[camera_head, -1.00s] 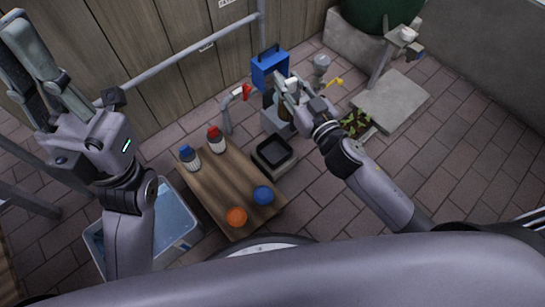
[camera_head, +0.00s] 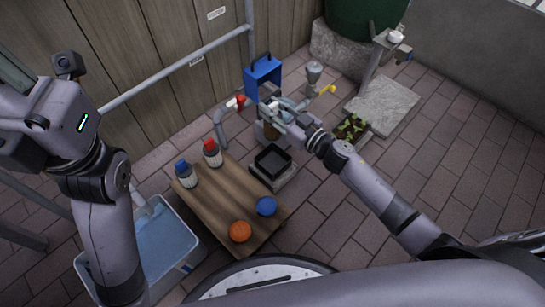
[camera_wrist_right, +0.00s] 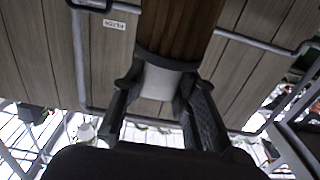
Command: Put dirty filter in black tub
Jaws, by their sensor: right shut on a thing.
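The dirty filter, a brown cylinder with a pale grey end (camera_wrist_right: 180,28), is between the fingers of my right gripper (camera_wrist_right: 160,115). In the head view the right gripper (camera_head: 275,112) is shut on the filter (camera_head: 271,131), which shows as a small brown piece under the fingers. The black tub (camera_head: 272,161) is a square open tray just below and in front of the filter in the picture. It looks empty. My left gripper (camera_head: 15,72) is at the top left, mostly cut off by the frame, and its fingertips are hidden.
The tub stands on a pale block (camera_head: 290,181) beside a wooden table (camera_head: 222,203) with two bottles, an orange lid (camera_head: 240,231) and a blue lid (camera_head: 266,206). A red-handled tap (camera_head: 238,101) and blue box (camera_head: 263,78) are behind. A water bin (camera_head: 160,240) is at left.

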